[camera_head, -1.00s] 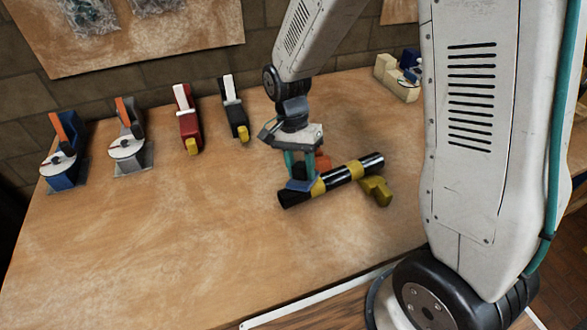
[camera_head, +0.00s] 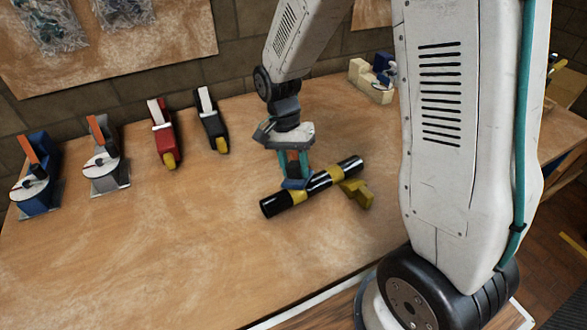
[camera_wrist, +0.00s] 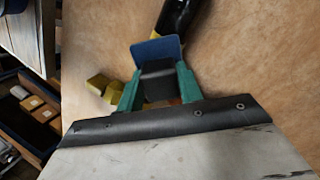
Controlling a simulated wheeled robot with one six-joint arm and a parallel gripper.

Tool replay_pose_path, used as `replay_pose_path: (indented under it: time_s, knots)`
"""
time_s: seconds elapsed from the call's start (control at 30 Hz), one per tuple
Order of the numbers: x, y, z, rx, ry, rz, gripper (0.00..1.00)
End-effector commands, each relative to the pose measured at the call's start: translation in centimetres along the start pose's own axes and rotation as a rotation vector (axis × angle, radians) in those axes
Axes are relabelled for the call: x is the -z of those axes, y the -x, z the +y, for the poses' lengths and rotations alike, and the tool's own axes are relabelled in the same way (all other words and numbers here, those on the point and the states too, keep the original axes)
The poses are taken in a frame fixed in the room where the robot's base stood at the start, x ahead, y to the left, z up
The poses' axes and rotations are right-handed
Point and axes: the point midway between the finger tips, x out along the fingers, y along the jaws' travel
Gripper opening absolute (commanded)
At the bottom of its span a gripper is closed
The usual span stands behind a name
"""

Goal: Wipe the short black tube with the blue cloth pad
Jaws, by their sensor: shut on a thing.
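The short black tube (camera_head: 321,181) with yellow bands lies slantwise on the wooden table in the head view. In the wrist view, one end of the tube (camera_wrist: 178,17) shows beyond the pad. My gripper (camera_head: 293,172) is above the tube's left half, its teal fingers shut on the dark block that backs the blue cloth pad (camera_head: 295,184). In the wrist view, the blue pad (camera_wrist: 156,50) and its dark block (camera_wrist: 158,82) sit between the fingers. The pad is at the tube's upper side near the left yellow band; whether it touches is unclear.
A yellow support piece (camera_head: 357,193) is at the tube's right part. Red (camera_head: 164,141) and black (camera_head: 212,128) tape dispensers and two dial scales (camera_head: 101,164) stand at the back left. Cream blocks (camera_head: 368,80) are at the back right. The front left table is clear.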

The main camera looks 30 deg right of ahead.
Motion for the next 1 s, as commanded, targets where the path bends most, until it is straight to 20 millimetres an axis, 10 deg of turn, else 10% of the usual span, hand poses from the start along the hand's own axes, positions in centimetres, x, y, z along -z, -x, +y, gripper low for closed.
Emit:
replay_pose_path:
  time_s: [0.43,1.0]
  knots:
    - [0.0,4.5,-0.1,0.002,0.001,0.002,0.18]
    - [0.0,5.7,-0.1,0.002,0.001,0.002,0.18]
